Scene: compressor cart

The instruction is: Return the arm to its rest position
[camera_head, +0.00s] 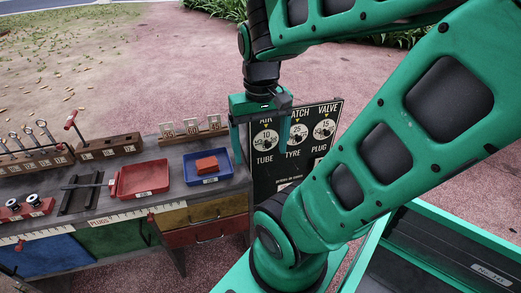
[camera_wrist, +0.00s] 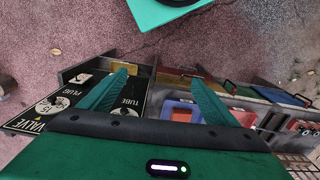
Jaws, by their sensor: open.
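My gripper (camera_head: 262,130) hangs from my green arm near the middle of the head view, pointing down. Its two fingers are apart with nothing between them. It is in front of or over the left part of the black dial board (camera_head: 292,150), to the right of the blue tray; the exact gap cannot be told. In the wrist view my gripper (camera_wrist: 162,95) shows two green fingers spread wide and empty, with the dial board (camera_wrist: 62,108) to the left and the workbench to the right.
The workbench (camera_head: 120,228) carries a red tray (camera_head: 143,180), a blue tray (camera_head: 222,177) with a red block (camera_head: 207,166), a wooden rack (camera_head: 108,147) and several tools at left. Coloured drawers are below. Open paved ground (camera_head: 150,60) lies behind the bench.

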